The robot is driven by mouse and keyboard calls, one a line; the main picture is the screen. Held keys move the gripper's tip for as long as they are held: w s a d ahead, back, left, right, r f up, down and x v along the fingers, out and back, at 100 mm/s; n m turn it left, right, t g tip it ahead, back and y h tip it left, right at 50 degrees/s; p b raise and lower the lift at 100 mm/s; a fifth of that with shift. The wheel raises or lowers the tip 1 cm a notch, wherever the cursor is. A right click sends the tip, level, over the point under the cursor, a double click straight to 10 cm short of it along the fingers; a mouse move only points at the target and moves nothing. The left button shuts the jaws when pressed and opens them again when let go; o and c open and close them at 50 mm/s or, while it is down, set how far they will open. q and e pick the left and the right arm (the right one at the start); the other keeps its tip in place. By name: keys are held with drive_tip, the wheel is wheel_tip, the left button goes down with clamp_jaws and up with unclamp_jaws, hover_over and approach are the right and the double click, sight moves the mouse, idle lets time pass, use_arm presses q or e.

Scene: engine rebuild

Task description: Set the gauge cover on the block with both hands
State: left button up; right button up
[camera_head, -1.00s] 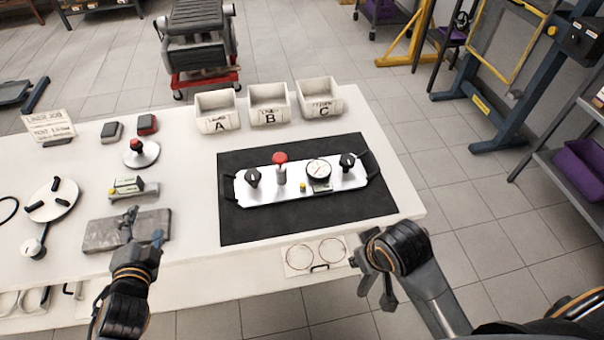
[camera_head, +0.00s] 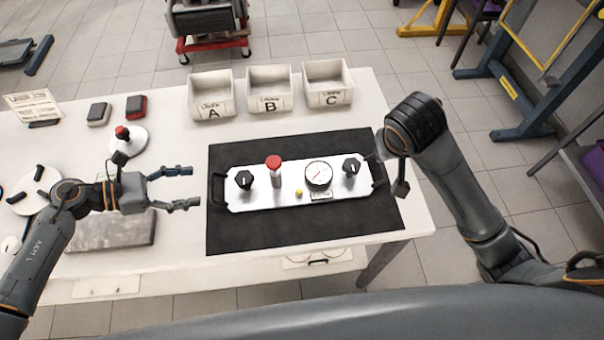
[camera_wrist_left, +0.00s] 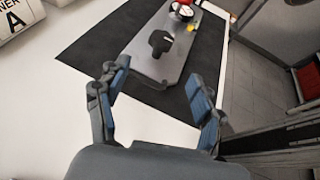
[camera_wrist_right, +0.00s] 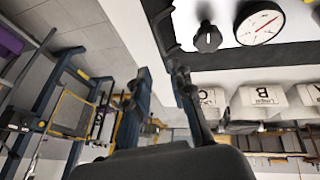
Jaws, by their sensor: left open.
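The gauge cover (camera_head: 299,187) is a silver plate with black knobs, a red button and a white dial. It lies flat on the black mat (camera_head: 300,232), with a dark handle at each end. My left gripper (camera_head: 195,188) is open and empty, just left of the cover's left handle (camera_head: 216,187). In the left wrist view its fingers (camera_wrist_left: 158,75) point toward the cover. My right gripper (camera_head: 391,172) is beside the right handle (camera_head: 378,171), partly hidden by its wrist. In the right wrist view its fingers (camera_wrist_right: 162,76) are apart, below the handle. I cannot tell which thing is the block.
Bins A (camera_head: 211,96), B (camera_head: 270,92) and C (camera_head: 328,85) stand behind the mat. A grey slab (camera_head: 112,231) lies left, partly under my left arm. A red-topped knob on a round base (camera_head: 128,143) stands behind that arm. A red stand (camera_head: 213,44) is on the floor beyond.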

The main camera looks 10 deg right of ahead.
sight(244, 179)
use_arm(q)
drive_tip(key=shift+s+r, duration=0.1)
drive_tip(key=shift+s, duration=0.05)
use_arm(e)
drive_tip(key=shift+s+r, duration=0.1)
drive_tip(key=shift+s, duration=0.1)
use_arm(q)
drive_tip(key=x, duration=1.4)
drive_tip(key=shift+r, duration=0.1)
use_arm(e)
drive_tip(key=x, duration=1.4)
drive_tip(key=shift+w, duration=0.1)
use_arm(q)
drive_tip(key=c, duration=0.3)
use_arm(e)
drive_tip(key=c, duration=0.3)
use_arm(q)
drive_tip(key=c, duration=0.4)
use_arm(e)
clamp_jaws()
use_arm(q)
clamp_jaws()
drive_tip(key=shift+r, duration=0.1)
use_arm(e)
drive_tip(key=shift+r, duration=0.15)
